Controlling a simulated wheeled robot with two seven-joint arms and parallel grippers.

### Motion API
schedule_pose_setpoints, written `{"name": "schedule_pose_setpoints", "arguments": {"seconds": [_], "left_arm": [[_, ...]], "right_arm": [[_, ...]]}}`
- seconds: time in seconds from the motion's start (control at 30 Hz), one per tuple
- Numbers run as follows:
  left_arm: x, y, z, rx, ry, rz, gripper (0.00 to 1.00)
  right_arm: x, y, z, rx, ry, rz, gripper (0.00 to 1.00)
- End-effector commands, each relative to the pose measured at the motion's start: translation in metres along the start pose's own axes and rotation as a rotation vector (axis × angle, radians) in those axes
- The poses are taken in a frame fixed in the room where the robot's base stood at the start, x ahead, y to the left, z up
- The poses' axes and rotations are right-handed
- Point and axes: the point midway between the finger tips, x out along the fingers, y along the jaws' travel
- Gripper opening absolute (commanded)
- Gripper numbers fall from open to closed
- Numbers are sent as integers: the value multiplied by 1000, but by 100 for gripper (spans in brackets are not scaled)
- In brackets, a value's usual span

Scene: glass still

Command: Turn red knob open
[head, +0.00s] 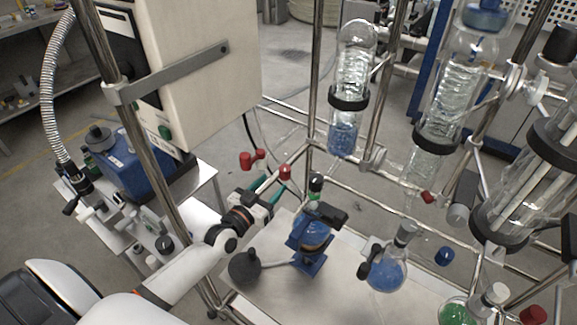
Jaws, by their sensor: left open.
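Several red knobs show in the head view. A red two-lobed knob (252,159) is above and left of my left gripper (275,182). A smaller red knob (285,172) is right at the fingertips; I cannot tell whether they touch it. Another small red knob (427,197) sits below the middle glass column. My left gripper is open, with its fingers pointing up and to the right, and I see nothing held between them. My right gripper is out of view.
Steel posts (317,90) and rails frame the glassware. Below the gripper are a blue stand (311,262), a dark round-based piece (244,267) and a flask of blue liquid (386,272). A beige control box (195,75) hangs above left. Bare tray surface (345,285) lies between.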

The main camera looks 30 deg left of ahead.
Motion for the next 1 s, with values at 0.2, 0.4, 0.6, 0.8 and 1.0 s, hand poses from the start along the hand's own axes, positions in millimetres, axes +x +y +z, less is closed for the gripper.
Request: {"name": "schedule_pose_setpoints", "arguments": {"seconds": [0.2,0.4,0.6,0.8,1.0], "left_arm": [[47,0,1,1,-2,-1,53],[79,-1,0,3,0,-1,53],[92,-1,0,3,0,-1,53],[93,-1,0,3,1,-1,53],[92,-1,0,3,1,-1,33]], "right_arm": [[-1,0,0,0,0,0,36],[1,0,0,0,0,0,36],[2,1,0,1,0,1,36],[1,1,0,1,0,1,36],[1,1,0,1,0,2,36]]}}
